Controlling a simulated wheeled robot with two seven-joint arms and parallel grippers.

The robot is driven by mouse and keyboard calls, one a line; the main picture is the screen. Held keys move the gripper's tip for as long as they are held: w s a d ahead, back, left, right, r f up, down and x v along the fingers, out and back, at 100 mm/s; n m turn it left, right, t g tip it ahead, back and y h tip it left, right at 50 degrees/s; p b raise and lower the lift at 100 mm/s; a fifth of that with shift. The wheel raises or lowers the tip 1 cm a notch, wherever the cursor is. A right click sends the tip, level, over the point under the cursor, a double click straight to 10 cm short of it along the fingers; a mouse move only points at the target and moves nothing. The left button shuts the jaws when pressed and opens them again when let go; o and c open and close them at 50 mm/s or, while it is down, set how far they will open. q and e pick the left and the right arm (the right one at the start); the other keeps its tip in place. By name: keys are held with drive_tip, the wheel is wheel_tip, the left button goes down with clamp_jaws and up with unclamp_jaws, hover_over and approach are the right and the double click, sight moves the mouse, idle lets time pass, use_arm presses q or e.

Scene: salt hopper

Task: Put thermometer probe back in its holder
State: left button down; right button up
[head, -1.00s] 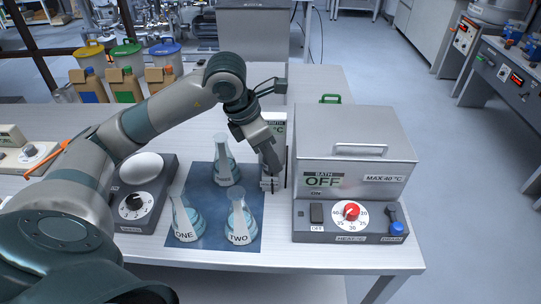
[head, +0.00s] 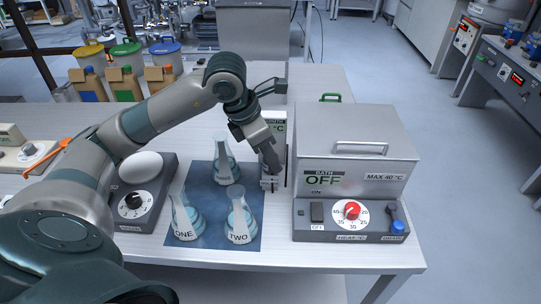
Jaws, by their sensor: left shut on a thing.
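My left gripper (head: 269,183) is shut, low beside the left side of the water bath (head: 352,150). The thermometer probe is too small to tell apart; a thin dark upright line (head: 286,165) shows just right of the gripper. A white panel marked °C (head: 277,124), perhaps the thermometer's holder or display, stands behind the gripper and is partly hidden by my left arm. The bath's lid is closed and its sign reads OFF. My right gripper is not in view.
Flasks marked ONE (head: 186,222) and TWO (head: 240,220) and a third flask (head: 226,165) stand on a blue mat (head: 215,240) left of the gripper. A hotplate stirrer (head: 146,205) is further left. The bath's red dial (head: 352,210) faces front.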

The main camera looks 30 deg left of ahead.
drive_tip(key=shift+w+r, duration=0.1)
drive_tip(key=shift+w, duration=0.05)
use_arm(q)
drive_tip(key=c, duration=1.4)
unclamp_jaws()
drive_tip(key=shift+o, duration=0.3)
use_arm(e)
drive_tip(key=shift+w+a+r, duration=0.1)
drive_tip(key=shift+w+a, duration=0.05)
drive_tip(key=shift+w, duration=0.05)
use_arm(q)
drive_tip(key=shift+o, duration=0.7)
drive_tip(key=o, duration=0.4)
drive_tip(key=shift+c, duration=0.2)
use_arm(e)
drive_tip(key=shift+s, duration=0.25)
